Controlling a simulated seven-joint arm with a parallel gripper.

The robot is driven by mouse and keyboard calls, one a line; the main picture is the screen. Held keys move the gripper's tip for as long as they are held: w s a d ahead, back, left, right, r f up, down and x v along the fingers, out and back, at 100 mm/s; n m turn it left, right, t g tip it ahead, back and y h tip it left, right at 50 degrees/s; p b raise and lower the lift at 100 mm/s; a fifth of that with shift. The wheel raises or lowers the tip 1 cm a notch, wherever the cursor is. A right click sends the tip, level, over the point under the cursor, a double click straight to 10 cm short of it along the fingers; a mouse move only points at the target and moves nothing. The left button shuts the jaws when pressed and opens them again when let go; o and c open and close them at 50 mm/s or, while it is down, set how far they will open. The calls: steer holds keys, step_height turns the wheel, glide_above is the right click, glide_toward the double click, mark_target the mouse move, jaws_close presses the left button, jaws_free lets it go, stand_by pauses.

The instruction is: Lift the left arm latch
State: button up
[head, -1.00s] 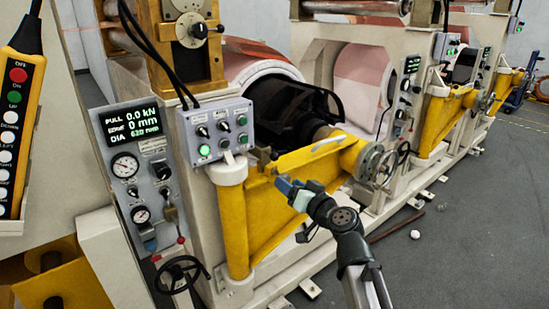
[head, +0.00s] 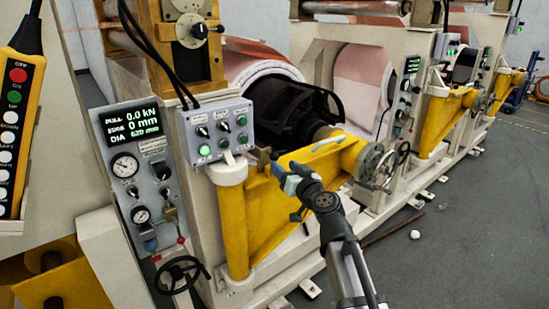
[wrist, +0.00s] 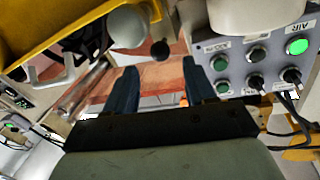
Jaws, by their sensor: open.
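The left yellow arm (head: 262,205) runs from a white-capped post to a round flange at its right end. A small brown latch piece (head: 264,156) stands at the arm's post end, beside the control box. My gripper (head: 278,170) is just in front of and slightly below this piece in the head view, apparently apart from it. In the wrist view my gripper (wrist: 160,82) has its two dark blue fingers spread, with nothing between them. A dark round knob (wrist: 160,49) shows beyond the fingertips; I cannot tell whether it belongs to the latch.
The control box (head: 218,132) with its buttons and switches is close on the left; in the wrist view the box (wrist: 255,60) is right of the fingers. A handwheel (head: 387,165) is at the arm's right end. Open floor (head: 460,215) lies to the right.

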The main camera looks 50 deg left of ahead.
mark_target(277, 159)
steer(key=a, duration=0.2)
steer(key=w+a, duration=0.1)
steer(key=a, duration=0.4)
steer(key=shift+w+a, duration=0.2)
steer(key=shift+w, duration=0.05)
steer(key=shift+c, duration=0.4)
jaws_close()
